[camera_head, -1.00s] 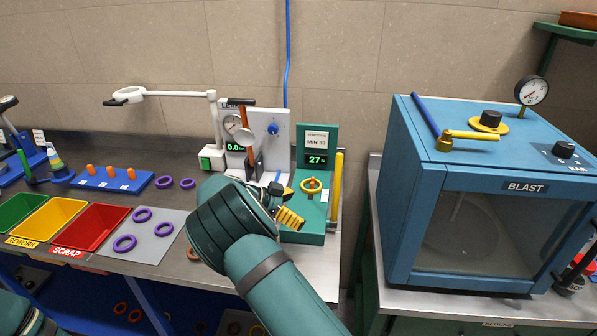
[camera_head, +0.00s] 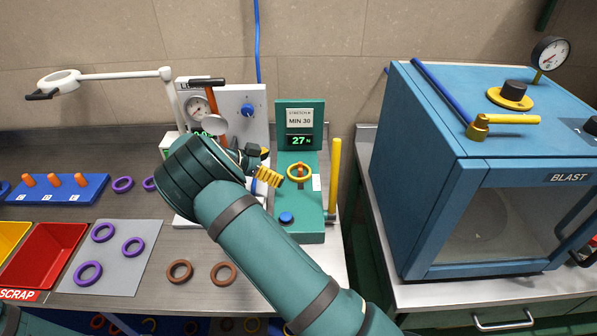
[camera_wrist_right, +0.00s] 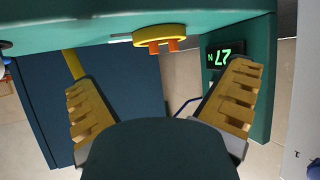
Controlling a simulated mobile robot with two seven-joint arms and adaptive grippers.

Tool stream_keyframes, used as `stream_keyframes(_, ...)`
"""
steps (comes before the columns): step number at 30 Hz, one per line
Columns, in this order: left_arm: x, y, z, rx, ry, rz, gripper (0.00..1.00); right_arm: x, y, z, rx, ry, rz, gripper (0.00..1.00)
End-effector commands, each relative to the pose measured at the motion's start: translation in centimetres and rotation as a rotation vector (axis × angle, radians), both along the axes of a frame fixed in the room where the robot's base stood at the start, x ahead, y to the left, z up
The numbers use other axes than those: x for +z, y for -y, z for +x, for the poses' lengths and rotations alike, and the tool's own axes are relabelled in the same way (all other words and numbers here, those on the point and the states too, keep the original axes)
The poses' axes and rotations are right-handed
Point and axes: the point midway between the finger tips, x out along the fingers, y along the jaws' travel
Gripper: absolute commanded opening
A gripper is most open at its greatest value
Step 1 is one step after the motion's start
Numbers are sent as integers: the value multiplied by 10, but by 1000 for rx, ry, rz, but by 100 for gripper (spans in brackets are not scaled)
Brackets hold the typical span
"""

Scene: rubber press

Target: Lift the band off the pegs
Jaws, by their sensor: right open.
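The yellow band (camera_head: 299,171) is a ring around orange-brown pegs on the green stretch tester (camera_head: 298,210), whose display reads 27 N. In the right wrist view the band (camera_wrist_right: 160,32) shows around two orange pegs (camera_wrist_right: 164,46), and the picture is upside down. My right gripper (camera_head: 268,177), with yellow ribbed fingers, is just left of the band in the head view. In the wrist view its fingers (camera_wrist_right: 160,84) are wide apart, with the band between and beyond them, apart from both. Part of the gripper is hidden behind my wrist. My left gripper is not in view.
A blue button (camera_head: 286,218) sits at the tester's front, and a yellow post (camera_head: 334,175) stands at its right. A white press with a gauge (camera_head: 198,107) stands left. The blue blast cabinet (camera_head: 480,180) fills the right. Purple rings lie on a grey mat (camera_head: 115,262).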

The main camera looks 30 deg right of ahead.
Motion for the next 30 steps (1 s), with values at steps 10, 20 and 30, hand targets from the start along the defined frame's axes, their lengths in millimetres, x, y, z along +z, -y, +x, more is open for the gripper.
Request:
stream_keyframes(10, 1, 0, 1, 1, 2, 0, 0, -16, 28, -5, 0, 0, 0, 100)
stream_keyframes(20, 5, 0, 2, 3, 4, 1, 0, -33, 63, -13, -3, -1, 1, 100)
stream_keyframes(30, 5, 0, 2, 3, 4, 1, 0, -38, 72, -14, 2, 1, 1, 96)
